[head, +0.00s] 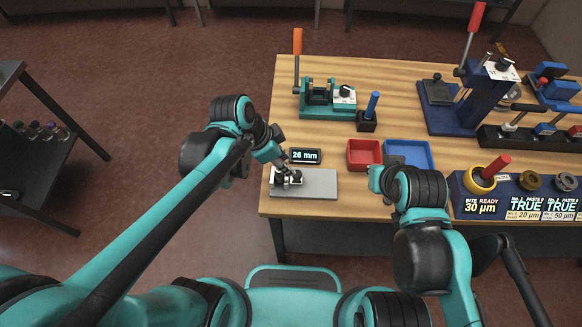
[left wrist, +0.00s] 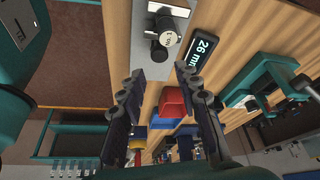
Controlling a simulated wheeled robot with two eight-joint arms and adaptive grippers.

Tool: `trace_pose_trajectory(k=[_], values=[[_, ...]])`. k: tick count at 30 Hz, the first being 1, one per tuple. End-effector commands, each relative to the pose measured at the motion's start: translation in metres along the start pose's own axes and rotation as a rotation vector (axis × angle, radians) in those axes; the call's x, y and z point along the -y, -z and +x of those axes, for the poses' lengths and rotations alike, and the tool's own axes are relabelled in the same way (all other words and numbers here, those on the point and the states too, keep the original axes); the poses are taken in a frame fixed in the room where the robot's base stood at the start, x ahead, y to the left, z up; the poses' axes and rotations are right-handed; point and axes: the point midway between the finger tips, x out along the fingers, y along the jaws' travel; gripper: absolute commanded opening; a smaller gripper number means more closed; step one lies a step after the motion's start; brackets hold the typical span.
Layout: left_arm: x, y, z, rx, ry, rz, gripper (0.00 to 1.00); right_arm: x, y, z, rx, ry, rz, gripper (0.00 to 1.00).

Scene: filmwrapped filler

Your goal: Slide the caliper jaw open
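The caliper (head: 288,178) sits near the left end of a grey plate (head: 318,183) on the table's front left corner, partly covered by my left gripper in the head view. In the left wrist view its black and white jaw part (left wrist: 165,40), labelled No.1, lies just beyond my fingertips. A small display (head: 305,156) behind the plate reads 26 mm. My left gripper (left wrist: 160,78) is open, with empty space between its fingers. My right gripper (head: 383,176) is by the table's front edge near the trays; its fingers are not clear.
A red tray (head: 364,142) and a blue tray (head: 424,151) stand right of the plate. A teal lever fixture (head: 318,108) and a blue-handled tool in a black block (head: 367,124) stand behind. A blue gauge stand (head: 462,206) is at right. Bare wood lies left of the teal fixture.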

Motion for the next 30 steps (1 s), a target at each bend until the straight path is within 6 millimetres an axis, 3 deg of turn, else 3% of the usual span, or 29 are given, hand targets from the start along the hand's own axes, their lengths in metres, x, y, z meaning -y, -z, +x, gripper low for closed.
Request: trace_pose_trajectory(k=[15,26,30], values=[[0.000,0.000,0.073,0.000,-0.003,0.010,0.33,0.000,-0.018,0.024,0.000,0.000,0.000,0.00],[0.000,0.000,0.077,0.000,-0.002,0.008,0.33,0.000,-0.018,0.025,0.000,0.000,0.000,0.00],[0.000,0.000,0.077,0.000,-0.002,0.008,0.00,0.000,-0.018,0.025,0.000,0.000,0.000,0.00]])
